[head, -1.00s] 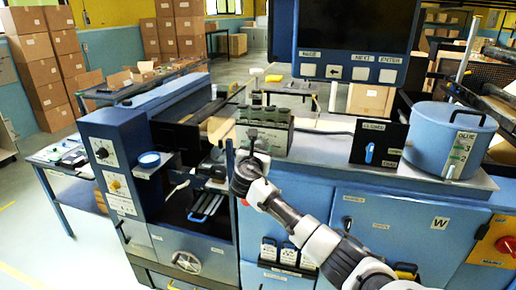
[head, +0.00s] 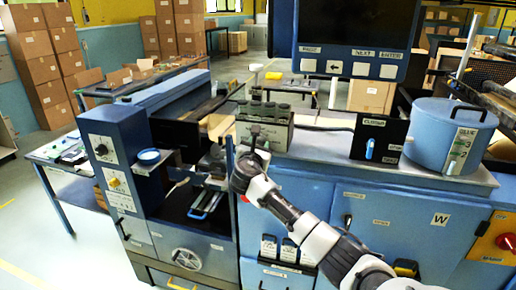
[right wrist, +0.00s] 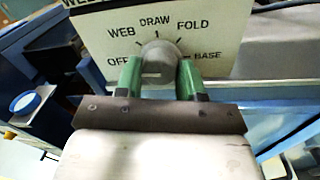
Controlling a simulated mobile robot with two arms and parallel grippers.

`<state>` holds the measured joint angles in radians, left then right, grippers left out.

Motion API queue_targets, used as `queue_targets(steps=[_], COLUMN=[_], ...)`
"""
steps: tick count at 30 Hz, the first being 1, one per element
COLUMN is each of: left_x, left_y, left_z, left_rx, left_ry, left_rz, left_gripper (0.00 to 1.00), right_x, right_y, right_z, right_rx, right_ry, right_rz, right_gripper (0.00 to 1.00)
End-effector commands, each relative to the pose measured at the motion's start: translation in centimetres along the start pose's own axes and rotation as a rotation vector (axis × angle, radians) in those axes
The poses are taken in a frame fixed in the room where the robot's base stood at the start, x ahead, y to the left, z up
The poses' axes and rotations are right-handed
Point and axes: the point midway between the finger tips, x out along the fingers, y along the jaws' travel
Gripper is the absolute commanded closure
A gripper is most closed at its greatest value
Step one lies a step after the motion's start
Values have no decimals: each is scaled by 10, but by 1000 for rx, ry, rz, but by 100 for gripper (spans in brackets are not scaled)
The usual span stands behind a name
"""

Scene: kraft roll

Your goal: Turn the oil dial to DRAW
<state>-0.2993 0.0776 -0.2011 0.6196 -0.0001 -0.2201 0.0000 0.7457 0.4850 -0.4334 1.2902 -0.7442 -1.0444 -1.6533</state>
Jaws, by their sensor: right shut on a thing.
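The oil dial (right wrist: 160,58) is a round grey knob on a pale panel (right wrist: 228,20) in the right wrist view. Labels OFF, WEB, DRAW, FOLD and BASE are set around it in an arc, with DRAW near the top. My right gripper (right wrist: 160,78) has its green fingers on both sides of the knob, shut on it. I cannot tell for sure which label the knob's mark points to. In the head view my right gripper (head: 253,140) is at the front of the small box with dark bottles (head: 270,112), and it largely hides the dial. My left gripper is not in view.
A blue pot (head: 435,140) and a black panel with a blue lever (head: 370,148) stand to the right on the machine top. A screen (head: 350,30) hangs above. Left is a blue column with knobs (head: 103,145) and a blue-rimmed cup (head: 149,157).

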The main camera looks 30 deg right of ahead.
Motion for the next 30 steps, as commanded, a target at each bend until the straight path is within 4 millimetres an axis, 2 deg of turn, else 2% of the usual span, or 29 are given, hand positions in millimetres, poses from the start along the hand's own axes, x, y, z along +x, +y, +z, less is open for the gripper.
queue_targets(steps=[30], left_x=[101], left_y=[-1], left_z=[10], left_rx=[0], left_ry=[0], left_rz=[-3], left_gripper=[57], right_x=[0], right_y=[-1], right_z=[-7], right_rx=[915], right_ry=[-74], right_rz=[13], right_gripper=[85])
